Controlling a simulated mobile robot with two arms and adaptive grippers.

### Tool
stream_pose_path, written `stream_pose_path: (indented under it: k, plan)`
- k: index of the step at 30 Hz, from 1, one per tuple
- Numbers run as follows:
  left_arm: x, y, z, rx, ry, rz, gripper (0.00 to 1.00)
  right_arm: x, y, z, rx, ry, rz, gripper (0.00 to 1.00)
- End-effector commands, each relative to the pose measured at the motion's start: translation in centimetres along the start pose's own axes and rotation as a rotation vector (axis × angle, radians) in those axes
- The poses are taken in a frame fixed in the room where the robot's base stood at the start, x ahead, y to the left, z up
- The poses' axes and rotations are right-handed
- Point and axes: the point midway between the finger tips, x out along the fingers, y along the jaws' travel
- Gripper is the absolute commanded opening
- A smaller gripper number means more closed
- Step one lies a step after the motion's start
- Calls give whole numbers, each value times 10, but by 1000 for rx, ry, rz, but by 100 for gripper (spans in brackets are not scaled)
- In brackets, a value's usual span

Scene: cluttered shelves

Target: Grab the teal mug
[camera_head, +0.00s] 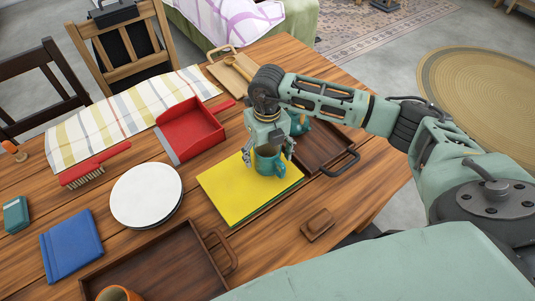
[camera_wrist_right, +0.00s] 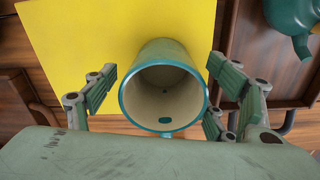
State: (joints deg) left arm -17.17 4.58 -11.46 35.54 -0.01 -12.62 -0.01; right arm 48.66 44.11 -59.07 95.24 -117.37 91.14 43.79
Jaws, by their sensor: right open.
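The teal mug (camera_head: 269,161) stands upright on a yellow board or book (camera_head: 223,192) on the wooden table. In the right wrist view the mug (camera_wrist_right: 163,88) shows from above, with its open, empty inside and teal rim. My right gripper (camera_head: 267,158) is over the mug from above. In the right wrist view its fingers (camera_wrist_right: 163,95) are spread on the left and right sides of the mug, with gaps to its wall. The gripper is open and holds nothing. The mug's handle is on its right side in the head view. My left gripper is not in view.
A dark tray (camera_head: 318,150) with another teal vessel (camera_head: 299,123) lies close behind the mug to the right. A white plate (camera_head: 146,194), red dustpan (camera_head: 190,130), blue book (camera_head: 71,245) and wooden tray (camera_head: 160,266) lie to the left. A brown block (camera_head: 317,224) lies in front.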

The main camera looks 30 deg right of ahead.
Motion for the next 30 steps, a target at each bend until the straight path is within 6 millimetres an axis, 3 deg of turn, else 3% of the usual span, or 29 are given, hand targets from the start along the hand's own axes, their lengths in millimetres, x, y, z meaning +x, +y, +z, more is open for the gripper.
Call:
stream_pose_path:
  k: [7, 26, 30]
  plan:
    - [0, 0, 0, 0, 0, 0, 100, 1, 0, 0, 0, 0, 0, 76]
    - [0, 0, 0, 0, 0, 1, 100, 1, 0, 0, -1, 0, 1, 20]
    - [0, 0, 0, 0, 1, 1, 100, 0, 0, 0, -1, -1, 2, 19]
